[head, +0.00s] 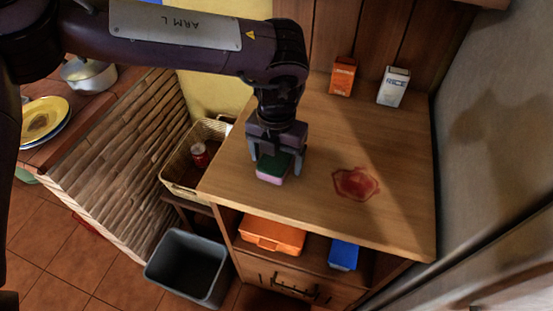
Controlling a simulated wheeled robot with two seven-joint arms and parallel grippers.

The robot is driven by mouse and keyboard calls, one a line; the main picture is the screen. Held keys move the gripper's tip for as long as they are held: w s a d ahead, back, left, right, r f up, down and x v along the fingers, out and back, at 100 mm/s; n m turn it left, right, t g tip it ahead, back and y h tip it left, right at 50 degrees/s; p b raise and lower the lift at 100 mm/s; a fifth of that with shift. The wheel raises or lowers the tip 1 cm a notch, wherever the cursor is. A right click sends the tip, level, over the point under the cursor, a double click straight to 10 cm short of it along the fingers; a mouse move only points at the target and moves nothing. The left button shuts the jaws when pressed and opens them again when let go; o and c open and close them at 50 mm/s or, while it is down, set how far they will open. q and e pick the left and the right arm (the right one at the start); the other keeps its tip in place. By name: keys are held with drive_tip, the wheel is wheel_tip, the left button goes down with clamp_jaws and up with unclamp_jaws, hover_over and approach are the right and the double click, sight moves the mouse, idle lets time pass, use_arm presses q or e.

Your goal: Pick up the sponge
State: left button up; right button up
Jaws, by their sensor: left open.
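The sponge (272,169) is a small block with a dark green top and a pink lower edge. It lies on the wooden counter (320,130), near the counter's left front edge. My left gripper (276,167) points down over it from behind. Its two grey fingers are apart, one on each side of the sponge, and I cannot tell whether they touch it. The arm above hides part of the counter's back left. My right gripper is not in view.
A red stain (355,183) lies to the right of the sponge. An orange box (342,76) and a white box (393,86) stand at the back. A wicker basket (178,166) and a grey bin (187,266) are left of the counter. Below are an orange case (271,234) and blue box (343,255).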

use_arm(q)
drive_tip(key=c, duration=1.1)
drive_tip(key=shift+o, duration=0.2)
drive_tip(key=shift+r, duration=0.1)
wheel_tip(320, 180, up, 20)
drive_tip(key=p, duration=0.1)
